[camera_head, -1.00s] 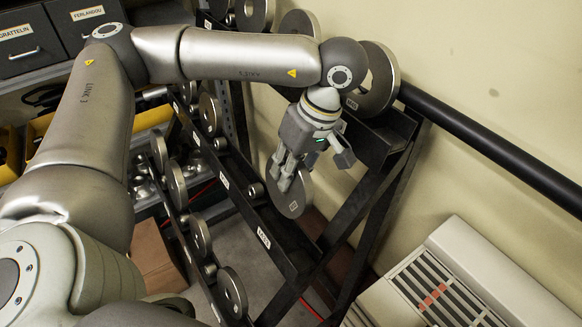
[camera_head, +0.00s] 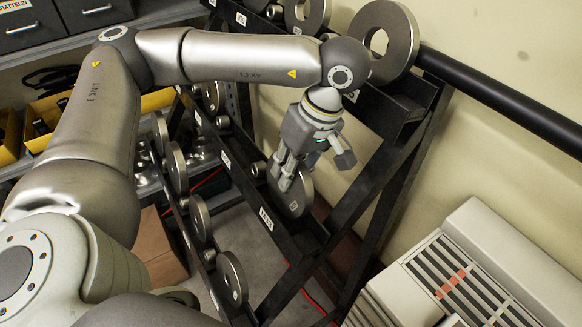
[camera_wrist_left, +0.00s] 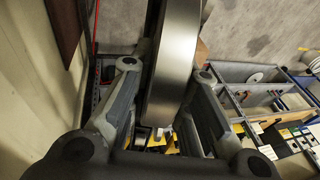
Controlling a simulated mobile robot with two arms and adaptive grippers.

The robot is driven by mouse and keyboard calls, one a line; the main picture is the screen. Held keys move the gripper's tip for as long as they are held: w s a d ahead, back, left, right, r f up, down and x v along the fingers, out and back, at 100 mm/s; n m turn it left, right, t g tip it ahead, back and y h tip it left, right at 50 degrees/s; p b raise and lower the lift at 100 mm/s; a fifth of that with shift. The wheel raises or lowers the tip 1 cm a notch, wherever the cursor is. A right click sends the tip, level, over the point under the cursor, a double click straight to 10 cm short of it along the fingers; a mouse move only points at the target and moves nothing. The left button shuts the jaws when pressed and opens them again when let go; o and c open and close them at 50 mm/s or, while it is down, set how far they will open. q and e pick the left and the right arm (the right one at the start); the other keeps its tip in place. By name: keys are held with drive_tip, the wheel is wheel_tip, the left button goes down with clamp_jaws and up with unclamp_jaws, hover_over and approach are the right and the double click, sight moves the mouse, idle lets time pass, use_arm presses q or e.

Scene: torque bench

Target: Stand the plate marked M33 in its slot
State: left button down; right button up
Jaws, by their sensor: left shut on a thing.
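My left gripper (camera_head: 288,178) is shut on a grey metal disc plate (camera_head: 297,204), pinched at its upper part with the fingers on either side. The plate stands edge-up and hangs just over the middle rail of the black rack (camera_head: 242,185). A white label (camera_head: 266,218) on that rail, close to the plate, seems to read M33. The mark on the plate is too small to read. In the left wrist view the plate's broad rim (camera_wrist_left: 173,70) runs between the two fingers. I cannot tell whether its lower edge touches the rail. My right gripper is not in view.
Other plates stand on the rack's top tier (camera_head: 385,40) and lower tier (camera_head: 232,278). A black bar (camera_head: 500,95) runs along the wall at right. A pale slatted unit (camera_head: 470,270) stands at lower right. Yellow bins (camera_head: 50,108) sit on shelves at left.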

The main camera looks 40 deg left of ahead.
use_arm(q)
drive_tip(key=shift+f+b, duration=0.25)
drive_tip(key=shift+b, duration=0.1)
idle(0.8)
drive_tip(key=c, duration=1.3)
unclamp_jaws()
drive_tip(key=shift+s, duration=0.1)
drive_tip(key=shift+f, duration=0.15)
drive_tip(key=v, duration=1.2)
